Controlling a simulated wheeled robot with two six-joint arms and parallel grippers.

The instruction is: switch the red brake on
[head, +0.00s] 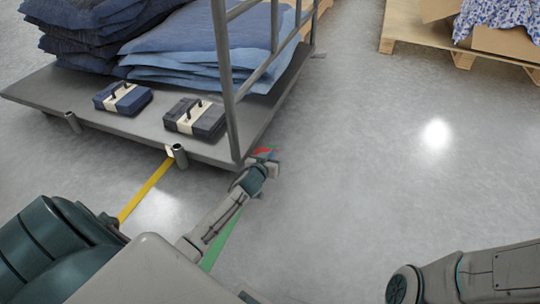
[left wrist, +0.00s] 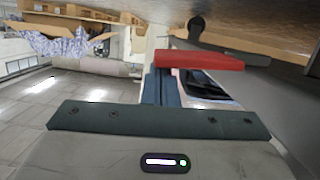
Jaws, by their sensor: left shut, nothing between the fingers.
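The red brake (head: 265,150) is a small red piece low at the cart's near right corner, partly hidden by my gripper. In the left wrist view it is a flat red bar (left wrist: 200,61) just beyond the fingers. My left gripper (head: 270,163) is shut and empty, right at the brake. Its teal fingers (left wrist: 160,87) point at the bar's left part in the wrist view; I cannot tell whether they touch it. My right arm shows at the lower right, but its gripper is out of view.
The grey cart deck (head: 125,128) carries stacks of folded blue cloth (head: 205,45) and two strapped bundles (head: 123,97). A metal cart post (head: 225,80) rises near my left gripper. A wooden pallet (head: 462,58) with boxes stands at the upper right. The floor between is clear.

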